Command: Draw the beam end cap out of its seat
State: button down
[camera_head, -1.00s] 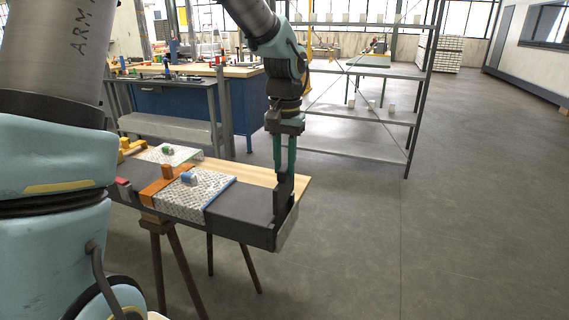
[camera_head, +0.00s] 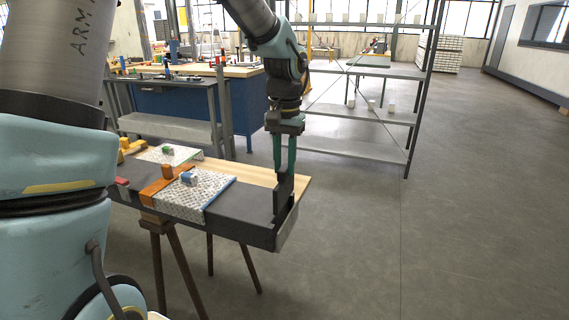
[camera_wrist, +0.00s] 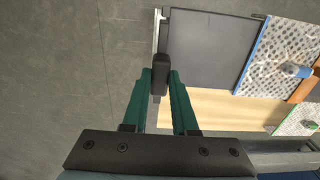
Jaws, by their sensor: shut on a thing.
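The beam end cap is a thin light-grey plate (camera_head: 287,230) across the right end of the dark beam (camera_head: 245,212). In the wrist view the plate (camera_wrist: 157,32) shows edge-on along the beam's end, with a dark block (camera_wrist: 160,68) at its near end. My gripper (camera_head: 284,182) points down over this end. In the wrist view my gripper (camera_wrist: 161,80) has its two green fingers shut on the dark block, one on each side. The plate lies close along the beam's end; I cannot tell whether a gap lies between them. The seat is hidden.
A light wooden board (camera_head: 262,174) lies behind the beam. A patterned sheet (camera_head: 197,195) with a blue-and-white piece and an orange strap (camera_head: 158,187) cross the beam to the left. Trestle legs (camera_head: 181,270) stand below. The floor to the right is clear; metal shelving (camera_head: 350,105) stands behind.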

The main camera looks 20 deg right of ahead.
jog(key=shift+r, duration=0.2)
jog(key=shift+r+p, duration=3.5)
jog(key=shift+r, duration=0.6)
